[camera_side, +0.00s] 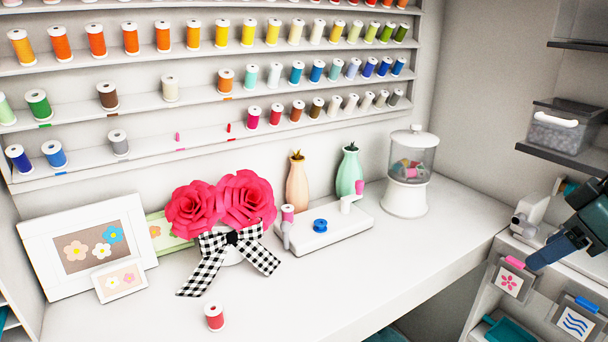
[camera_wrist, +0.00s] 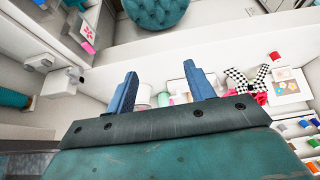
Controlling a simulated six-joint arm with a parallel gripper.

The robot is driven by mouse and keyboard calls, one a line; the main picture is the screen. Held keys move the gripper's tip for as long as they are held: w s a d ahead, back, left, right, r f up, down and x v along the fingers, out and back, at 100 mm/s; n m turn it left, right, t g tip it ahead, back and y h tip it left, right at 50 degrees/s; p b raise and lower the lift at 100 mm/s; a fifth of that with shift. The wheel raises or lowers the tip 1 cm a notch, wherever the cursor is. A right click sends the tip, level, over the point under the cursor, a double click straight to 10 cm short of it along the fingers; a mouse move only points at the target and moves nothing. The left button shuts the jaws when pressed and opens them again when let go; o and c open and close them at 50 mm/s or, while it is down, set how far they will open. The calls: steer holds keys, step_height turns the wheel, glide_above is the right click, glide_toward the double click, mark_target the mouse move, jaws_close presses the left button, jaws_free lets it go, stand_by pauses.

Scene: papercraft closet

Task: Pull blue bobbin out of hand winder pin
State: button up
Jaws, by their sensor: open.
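The blue bobbin (camera_side: 320,226) sits on the white base of the hand winder (camera_side: 340,238) on the counter in the side view. The pin under it is hidden. A pink spool (camera_side: 288,213) stands at the winder's left end, and a white handle with a pink knob (camera_side: 359,187) is at its right. My gripper (camera_side: 540,256) is at the right edge of the side view, well away from the winder. In the wrist view my gripper (camera_wrist: 162,82) is open and empty, with two blue fingers apart. I cannot make out the bobbin there.
A candy-style jar (camera_side: 408,175) stands right of the winder, two vases (camera_side: 297,186) behind it. Pink paper roses (camera_side: 222,203) and picture frames (camera_side: 85,245) are at left. A red spool (camera_side: 214,318) stands in front. The counter's right front is clear.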

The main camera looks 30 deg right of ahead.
steer(key=w+a+f+n+t+y, duration=0.1)
steer(key=w+f+n+t+y, duration=0.1)
steer(key=w, duration=0.7)
steer(key=w+a+f+n+t+y, duration=0.2)
steer(key=w+f, duration=0.2)
steer(key=w, duration=0.5)
steer(key=w+a+f+n+t+y, duration=0.1)
steer(key=w+a+f+t+y, duration=0.1)
steer(key=w, duration=0.7)
steer(key=shift+f+n+y, duration=0.4)
glide_toward(318, 223)
steer(key=shift+w+a+f, duration=0.3)
steer(key=shift+w+f, duration=0.25)
steer(key=shift+w, duration=0.15)
steer(key=shift+w+a+f, duration=0.2)
steer(key=shift+w+a, duration=0.05)
steer(key=shift+w, duration=0.25)
steer(key=shift+x, duration=2.55)
steer(key=shift+w+d, duration=0.1)
steer(key=shift+d, duration=0.05)
